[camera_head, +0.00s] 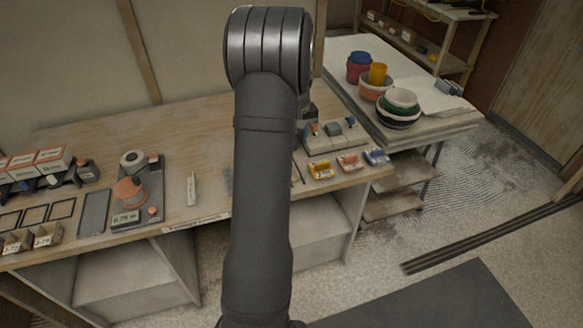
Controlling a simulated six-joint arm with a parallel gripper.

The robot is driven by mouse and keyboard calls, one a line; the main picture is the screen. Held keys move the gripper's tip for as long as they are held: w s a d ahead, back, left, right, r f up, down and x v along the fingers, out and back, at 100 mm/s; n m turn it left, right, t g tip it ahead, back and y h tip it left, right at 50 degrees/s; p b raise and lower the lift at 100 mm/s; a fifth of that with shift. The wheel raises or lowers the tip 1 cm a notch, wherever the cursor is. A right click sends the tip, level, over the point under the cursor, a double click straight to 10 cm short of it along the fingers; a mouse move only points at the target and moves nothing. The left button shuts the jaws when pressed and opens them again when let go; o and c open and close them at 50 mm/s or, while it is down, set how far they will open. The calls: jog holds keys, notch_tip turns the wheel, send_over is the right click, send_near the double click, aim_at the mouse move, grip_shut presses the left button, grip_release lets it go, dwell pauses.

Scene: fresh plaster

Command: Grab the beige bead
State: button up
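I cannot make out a beige bead anywhere in the head view. It may be too small to see or hidden behind my arm. My dark grey arm rises through the middle of the view and covers part of the wooden workbench (200,150). My gripper does not show, and its place relative to any bead cannot be told. Small open boxes (48,235) stand at the bench's front left, and their contents are too small to tell.
A device with an orange part (130,190) and a dark flat slab (94,212) lie on the bench's left. Yellow, orange and blue small items (348,163) sit at its right end. Bowls and cups (398,106) stand on a side table. Bare bench shows left of my arm.

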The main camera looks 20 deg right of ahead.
notch_tip(320, 180, down, 5)
jog(key=shift+f, duration=0.1)
jog(key=shift+w+a+f, duration=0.1)
jog(key=shift+a+f, duration=0.1)
jog(key=shift+f, duration=1.15)
jog(key=shift+w+a+f, duration=0.1)
jog(key=shift+a+f, duration=0.1)
jog(key=shift+f, duration=1.1)
jog(key=shift+c, duration=0.4)
grip_shut()
